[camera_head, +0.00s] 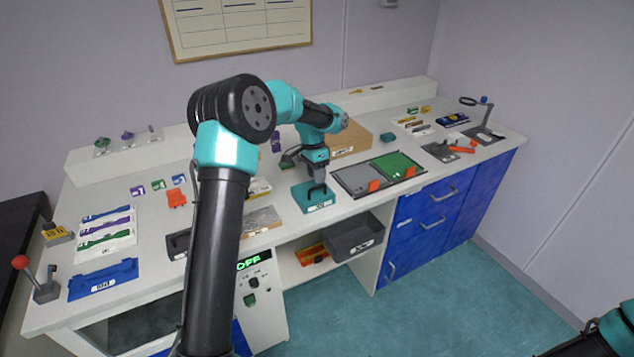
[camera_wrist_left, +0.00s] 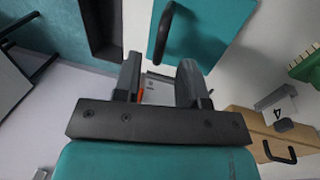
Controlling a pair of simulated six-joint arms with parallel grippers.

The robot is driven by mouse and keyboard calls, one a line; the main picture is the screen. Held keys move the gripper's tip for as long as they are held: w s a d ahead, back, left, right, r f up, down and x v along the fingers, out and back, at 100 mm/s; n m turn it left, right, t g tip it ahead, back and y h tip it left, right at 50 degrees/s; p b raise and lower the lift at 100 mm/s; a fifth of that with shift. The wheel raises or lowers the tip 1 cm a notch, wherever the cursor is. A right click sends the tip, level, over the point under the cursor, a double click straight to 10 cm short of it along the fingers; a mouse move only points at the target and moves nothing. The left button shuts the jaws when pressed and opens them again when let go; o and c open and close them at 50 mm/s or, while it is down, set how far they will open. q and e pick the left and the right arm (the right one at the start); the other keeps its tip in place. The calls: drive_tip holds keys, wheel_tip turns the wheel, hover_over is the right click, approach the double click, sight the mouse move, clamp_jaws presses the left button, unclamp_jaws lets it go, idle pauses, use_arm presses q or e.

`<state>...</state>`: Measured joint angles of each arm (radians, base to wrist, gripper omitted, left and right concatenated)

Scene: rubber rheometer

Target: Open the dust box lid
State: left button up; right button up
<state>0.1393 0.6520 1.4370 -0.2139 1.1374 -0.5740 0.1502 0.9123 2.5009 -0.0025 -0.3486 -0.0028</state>
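A teal lid (camera_head: 313,200) with a dark arched handle lies near the front edge of the white counter, with a small label on its front; it appears to be the dust box lid. My left gripper (camera_head: 315,172) points down just above the handle. In the left wrist view the lid (camera_wrist_left: 215,30) and its dark handle (camera_wrist_left: 166,32) are ahead of the fingertips. The left gripper's two fingers (camera_wrist_left: 160,78) are apart with nothing visible held between them. Part of my right arm shows at the bottom right corner; its gripper is not visible.
A cardboard box (camera_head: 354,146) stands behind my left gripper. Grey and green panels with orange tabs (camera_head: 374,186) lie to the right. A dark grey bin (camera_head: 353,240) and an orange bin (camera_head: 311,255) sit on the shelf below. My left arm hides part of the counter.

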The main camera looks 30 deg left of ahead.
use_arm(q)
drive_tip(key=shift+s+d+f, duration=0.1)
drive_tip(key=shift+d+f, duration=0.05)
drive_tip(key=shift+f, duration=0.6)
drive_tip(key=shift+s+d+f, duration=0.1)
drive_tip(key=shift+f, duration=0.6)
clamp_jaws()
